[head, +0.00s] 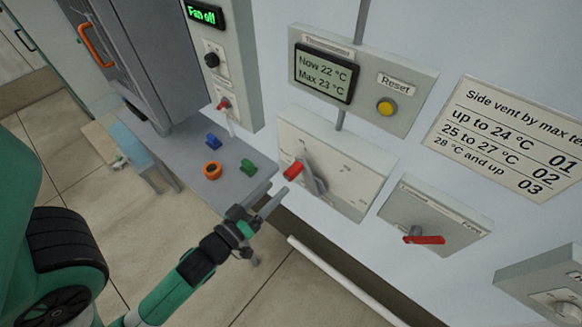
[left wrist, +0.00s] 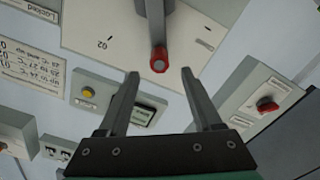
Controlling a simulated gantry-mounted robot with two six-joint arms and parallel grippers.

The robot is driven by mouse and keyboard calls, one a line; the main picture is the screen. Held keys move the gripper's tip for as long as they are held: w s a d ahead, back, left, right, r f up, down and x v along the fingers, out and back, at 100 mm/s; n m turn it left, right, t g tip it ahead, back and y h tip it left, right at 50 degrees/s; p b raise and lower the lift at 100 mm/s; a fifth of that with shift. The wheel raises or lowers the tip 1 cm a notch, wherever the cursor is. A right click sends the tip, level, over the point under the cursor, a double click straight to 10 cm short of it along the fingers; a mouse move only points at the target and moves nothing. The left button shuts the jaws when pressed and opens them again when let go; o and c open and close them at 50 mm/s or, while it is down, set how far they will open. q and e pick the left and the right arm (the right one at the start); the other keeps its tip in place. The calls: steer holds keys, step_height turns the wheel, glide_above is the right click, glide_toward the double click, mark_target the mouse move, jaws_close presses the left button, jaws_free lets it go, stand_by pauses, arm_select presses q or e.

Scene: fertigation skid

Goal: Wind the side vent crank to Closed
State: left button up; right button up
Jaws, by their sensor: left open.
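The side vent crank is a grey arm (head: 312,181) with a red knob (head: 293,173) on a pale wall box (head: 347,190). In the head view the knob end points left. My left gripper (head: 281,192) is open just below and left of the knob. In the left wrist view the red knob (left wrist: 158,61) lies just beyond the gap between my open fingertips (left wrist: 160,73), and nothing is clamped. The grey crank arm (left wrist: 155,22) runs up from it, and an "02" mark (left wrist: 105,42) shows on the box face. My right gripper is not in view.
Above is a thermometer box (head: 416,67) reading Now 22 °C, Max 23 °C. A sign (head: 515,135) pairs up to 24 °C with 01. A red lever box (head: 455,222) sits lower right. A grey shelf (head: 228,195) with coloured parts lies left.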

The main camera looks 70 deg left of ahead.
mark_target(287, 178)
arm_select(q)
steer(key=p+x, duration=0.1)
steer(key=x, duration=0.6)
steer(key=shift+w+a, duration=0.1)
steer(key=shift+w, duration=0.2)
jaws_close()
stand_by(0.9)
